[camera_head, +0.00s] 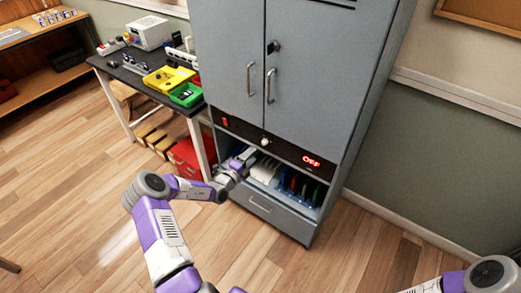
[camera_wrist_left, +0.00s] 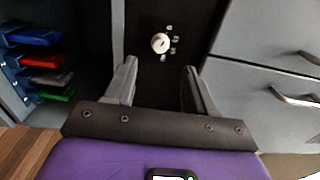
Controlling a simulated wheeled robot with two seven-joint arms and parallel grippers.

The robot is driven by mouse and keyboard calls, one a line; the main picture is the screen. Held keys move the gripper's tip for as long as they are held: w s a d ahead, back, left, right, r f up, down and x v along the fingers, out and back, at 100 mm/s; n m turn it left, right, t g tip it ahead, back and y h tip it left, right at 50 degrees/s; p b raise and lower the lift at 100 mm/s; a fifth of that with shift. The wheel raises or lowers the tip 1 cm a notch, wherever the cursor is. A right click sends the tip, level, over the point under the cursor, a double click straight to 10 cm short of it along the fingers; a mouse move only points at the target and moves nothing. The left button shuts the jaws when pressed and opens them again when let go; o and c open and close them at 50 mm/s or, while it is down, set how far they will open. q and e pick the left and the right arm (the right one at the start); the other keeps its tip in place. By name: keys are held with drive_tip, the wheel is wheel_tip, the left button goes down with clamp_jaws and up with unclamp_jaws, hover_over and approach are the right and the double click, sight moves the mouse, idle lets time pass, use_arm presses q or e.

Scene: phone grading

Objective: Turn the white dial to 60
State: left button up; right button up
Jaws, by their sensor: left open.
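The white dial (camera_head: 265,142) sits on the black control panel (camera_head: 286,152) of the grey cabinet. In the left wrist view the dial (camera_wrist_left: 160,43) is round, with several small pale marks beside it. My left gripper (camera_head: 247,156) is just below and left of the dial in the head view. In the left wrist view its two fingers are spread (camera_wrist_left: 159,68), with nothing between them, and the dial lies just beyond the tips, between their lines. The dial's setting is too small to read. My right gripper is out of view.
A red display (camera_head: 312,161) on the panel seems to read OFF. A red switch (camera_head: 225,122) is at its left end. Below is an open shelf with several coloured slots (camera_wrist_left: 40,60) and a drawer (camera_head: 260,206). A dark table (camera_head: 130,77) with trays stands left.

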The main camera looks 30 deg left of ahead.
sight(263, 144)
use_arm(q)
drive_tip(key=w+b, duration=0.2)
drive_tip(key=w, duration=0.5)
drive_tip(key=shift+w+d, duration=0.2)
clamp_jaws()
